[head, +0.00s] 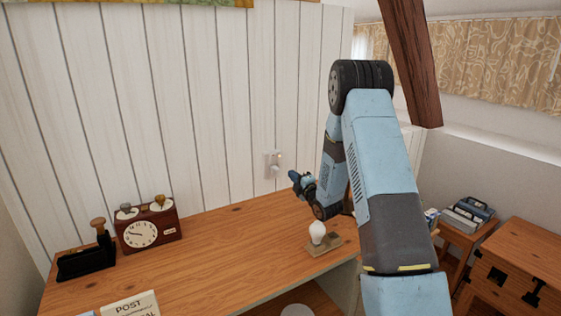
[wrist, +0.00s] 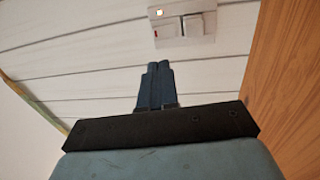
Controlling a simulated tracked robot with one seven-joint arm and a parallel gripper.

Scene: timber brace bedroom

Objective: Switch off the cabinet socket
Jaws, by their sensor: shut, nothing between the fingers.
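The cabinet socket (head: 273,162) is a small white plate on the white plank wall, above the back of the wooden top. A small orange light glows on it. In the wrist view the socket (wrist: 183,25) is at the top, with a lit indicator at its left and white rocker parts beside it. My gripper (head: 293,176) is shut and empty, in front of the wall, just right of and slightly below the socket in the head view. In the wrist view its fingertips (wrist: 159,66) point toward the socket, with a gap showing below the plate.
The wooden top (head: 225,240) holds a chess clock (head: 147,226), a black stamp-like object (head: 87,258) and a white bulb-shaped piece on a base (head: 318,236). A small table with boxes (head: 468,217) stands right.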

